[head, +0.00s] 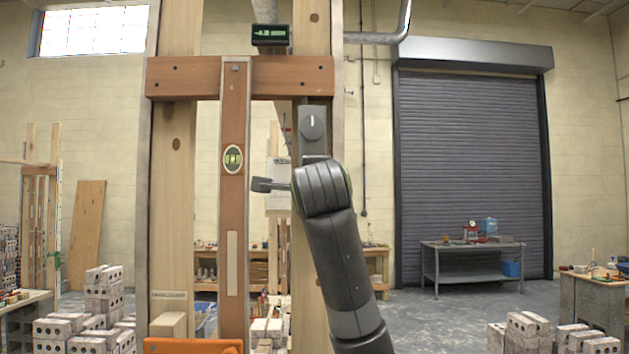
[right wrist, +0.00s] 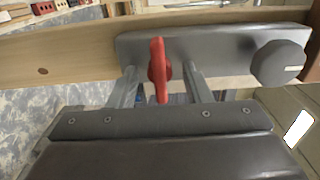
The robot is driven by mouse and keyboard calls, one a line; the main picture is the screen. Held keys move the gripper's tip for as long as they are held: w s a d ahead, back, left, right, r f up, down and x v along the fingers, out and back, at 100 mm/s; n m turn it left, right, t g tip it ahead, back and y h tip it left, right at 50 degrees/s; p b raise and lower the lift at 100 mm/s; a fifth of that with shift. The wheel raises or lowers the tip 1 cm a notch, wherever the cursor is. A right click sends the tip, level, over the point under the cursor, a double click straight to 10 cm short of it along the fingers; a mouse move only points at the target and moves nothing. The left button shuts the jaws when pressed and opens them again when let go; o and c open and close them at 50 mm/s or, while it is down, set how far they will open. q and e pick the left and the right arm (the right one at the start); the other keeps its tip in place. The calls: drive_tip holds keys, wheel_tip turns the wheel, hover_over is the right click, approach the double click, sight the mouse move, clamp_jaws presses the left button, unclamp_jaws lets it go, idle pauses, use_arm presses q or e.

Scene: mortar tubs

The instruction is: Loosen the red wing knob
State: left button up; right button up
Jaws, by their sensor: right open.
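The red wing knob (right wrist: 158,68) shows in the right wrist view, mounted on a grey plate (right wrist: 217,58) on a wooden post. It stands turned lengthwise between the two fingers of my right gripper (right wrist: 161,77). The fingers are open, one on each side, with a visible gap to the knob; whether their tips touch the plate I cannot tell. A dark round knob (right wrist: 280,63) sits on the same plate to the right. In the head view my right arm hides the wing knob, while the dark round knob (head: 313,125) shows above it. My left gripper is not in view.
A wooden frame with a crossbar (head: 190,78) and a brown slat with a level vial (head: 232,159) stands directly ahead. A small display (head: 270,34) sits on top. Concrete blocks (head: 103,290) lie at left, and a metal table (head: 473,250) stands farther back at right.

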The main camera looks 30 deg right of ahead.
drive_tip(key=shift+w+d, duration=0.15)
drive_tip(key=shift+w, duration=0.2)
drive_tip(key=shift+c, duration=0.2)
drive_tip(key=c, duration=0.9)
